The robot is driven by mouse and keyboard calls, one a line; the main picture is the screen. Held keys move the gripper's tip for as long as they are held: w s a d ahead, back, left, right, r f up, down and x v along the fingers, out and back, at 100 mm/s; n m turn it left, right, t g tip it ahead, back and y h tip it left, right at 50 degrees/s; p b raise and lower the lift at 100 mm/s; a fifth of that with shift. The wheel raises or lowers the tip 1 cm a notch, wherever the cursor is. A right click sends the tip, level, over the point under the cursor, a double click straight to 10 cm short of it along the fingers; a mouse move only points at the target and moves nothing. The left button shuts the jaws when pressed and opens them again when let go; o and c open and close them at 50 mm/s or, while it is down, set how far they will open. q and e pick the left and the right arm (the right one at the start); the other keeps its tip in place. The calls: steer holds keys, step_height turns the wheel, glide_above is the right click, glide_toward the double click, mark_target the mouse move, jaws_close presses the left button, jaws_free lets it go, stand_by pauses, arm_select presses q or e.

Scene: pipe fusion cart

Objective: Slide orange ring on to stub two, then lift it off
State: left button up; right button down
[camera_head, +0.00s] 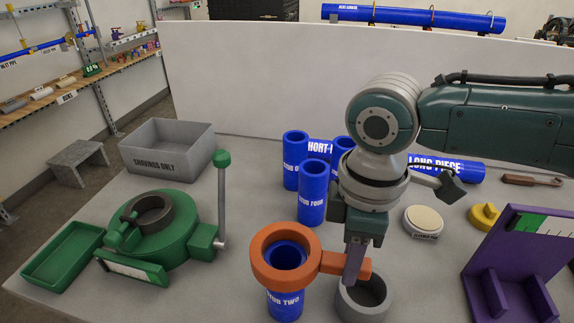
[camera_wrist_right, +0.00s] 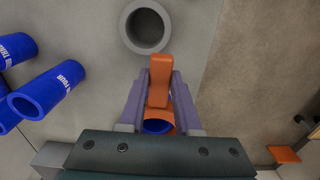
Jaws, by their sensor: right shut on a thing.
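The orange ring (camera_head: 259,268) is in the middle front of the head view, level or nearly so. Stub two (camera_head: 285,305), a blue upright pipe, stands under it, and its blue rim shows inside the ring's hole. The ring appears to be around the stub's top end; how far down is hard to tell. My right gripper (camera_head: 356,264) is shut on the ring's handle, to the right of the stub. The wrist view shows the orange handle (camera_wrist_right: 159,82) between the fingers, with blue just behind it. My left gripper is not in view.
A grey hollow cylinder (camera_head: 364,304) stands close by my right gripper. Stub four (camera_head: 312,194) and other blue stubs stand behind. A green clamp-like device (camera_head: 160,240) with a lever is at left, a purple stand (camera_head: 520,265) at right. Bare tabletop lies between the green device and stub two.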

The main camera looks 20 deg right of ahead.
steer(key=shift+f+b, duration=1.05)
steer(key=shift+f, duration=0.45)
stand_by(1.9)
stand_by(0.9)
steer(key=shift+r, duration=0.15)
steer(key=shift+r+p, duration=1.15)
steer(key=shift+p, duration=0.25)
steer(key=shift+r+p, duration=1.9)
steer(key=shift+p, duration=0.15)
steer(key=shift+r+p, duration=0.6)
steer(key=shift+p, duration=0.05)
